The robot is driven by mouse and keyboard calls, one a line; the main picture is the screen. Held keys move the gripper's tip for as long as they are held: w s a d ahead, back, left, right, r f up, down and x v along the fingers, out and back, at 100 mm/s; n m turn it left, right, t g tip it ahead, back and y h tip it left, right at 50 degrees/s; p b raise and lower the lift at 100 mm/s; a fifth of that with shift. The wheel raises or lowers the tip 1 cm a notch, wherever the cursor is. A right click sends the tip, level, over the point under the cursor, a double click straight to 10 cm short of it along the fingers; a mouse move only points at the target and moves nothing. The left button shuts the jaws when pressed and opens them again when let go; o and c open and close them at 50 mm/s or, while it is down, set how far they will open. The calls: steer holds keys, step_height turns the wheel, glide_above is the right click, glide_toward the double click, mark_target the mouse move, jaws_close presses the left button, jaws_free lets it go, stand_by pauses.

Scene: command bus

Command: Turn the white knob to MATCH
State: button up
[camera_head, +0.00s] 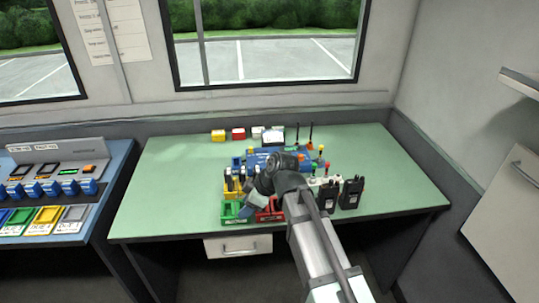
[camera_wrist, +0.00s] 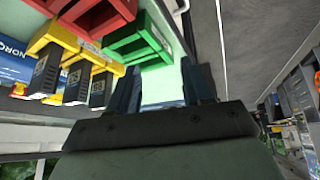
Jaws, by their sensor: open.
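I cannot make out the white knob or a MATCH mark in either view; my arm and gripper cover part of the table's middle. In the head view my gripper (camera_head: 252,200) is over the front middle of the green table, by the small coloured bins. In the wrist view my gripper (camera_wrist: 162,84) has its two dark fingers apart, with nothing between them. A green bin (camera_wrist: 140,40) and a red bin (camera_wrist: 95,14) are just beyond the fingers.
The green table (camera_head: 165,195) is clear at left and right. Handheld radios (camera_head: 351,192) stand right of my arm. A yellow bin (camera_wrist: 58,32) holds dark devices. A blue console (camera_head: 62,160) is at left.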

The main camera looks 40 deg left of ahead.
steer(key=w+a+r+n+t, duration=0.1)
steer(key=w+a+r+t, duration=0.15)
steer(key=w+r, duration=0.3)
steer(key=n+h, duration=0.4)
steer(key=h, duration=0.2)
glide_toward(270, 157)
step_height(270, 157, down, 8)
steer(key=shift+d+f, duration=0.1)
steer(key=shift+f, duration=0.05)
jaws_close()
stand_by(0.5)
